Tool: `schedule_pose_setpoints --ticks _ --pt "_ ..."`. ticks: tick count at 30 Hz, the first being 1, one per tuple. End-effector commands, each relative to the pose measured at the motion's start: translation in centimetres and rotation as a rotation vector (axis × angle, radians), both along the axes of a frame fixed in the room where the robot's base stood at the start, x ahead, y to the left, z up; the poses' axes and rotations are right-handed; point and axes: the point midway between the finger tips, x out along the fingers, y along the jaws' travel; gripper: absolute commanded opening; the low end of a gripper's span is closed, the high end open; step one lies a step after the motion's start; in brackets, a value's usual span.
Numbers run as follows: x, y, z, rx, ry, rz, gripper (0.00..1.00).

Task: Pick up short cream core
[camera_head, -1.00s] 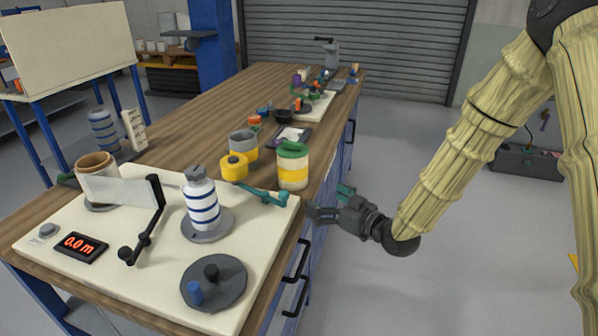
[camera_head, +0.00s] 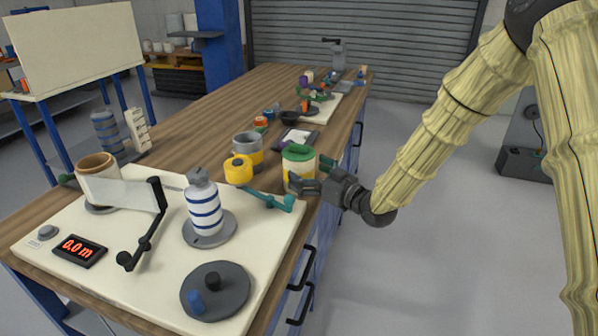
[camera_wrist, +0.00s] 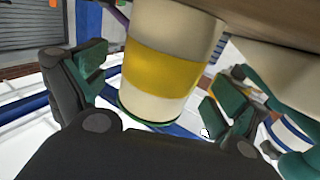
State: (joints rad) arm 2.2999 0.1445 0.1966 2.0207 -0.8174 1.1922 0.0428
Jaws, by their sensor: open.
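The short cream core (camera_head: 299,154) is a cream cylinder with a yellow band and a green top. It stands upright near the right edge of the bench, beyond the pale work board. My gripper (camera_head: 310,173) is open at its right side, with one finger in front of it and the other behind. In the wrist view the core (camera_wrist: 167,68) fills the space between the two spread fingers, its green end low in the picture. I cannot tell whether either finger touches it.
A teal arm (camera_head: 268,198) on the board lies just in front of the core. A yellow roll (camera_head: 238,170) and a grey-and-yellow cup (camera_head: 247,146) stand to its left. A dark tray (camera_head: 296,138) lies behind it. A blue-striped white roll (camera_head: 204,207) stands on the board.

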Motion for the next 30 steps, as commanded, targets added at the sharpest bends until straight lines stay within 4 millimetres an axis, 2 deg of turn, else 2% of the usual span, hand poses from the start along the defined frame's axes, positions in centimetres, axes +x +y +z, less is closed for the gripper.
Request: schedule_pose_setpoints --ticks 6,16,17,25,30 --pt "1.8 2.1 -0.2 0.000 -0.001 0.003 0.97" --pt "2.3 2.4 -0.2 0.000 0.000 0.002 0.97" --pt "2.3 2.4 -0.2 0.000 0.000 0.002 0.94" --pt "2.3 2.4 -0.2 0.000 0.000 0.002 0.45" --pt "2.3 2.4 -0.1 0.001 -0.001 0.002 0.44"
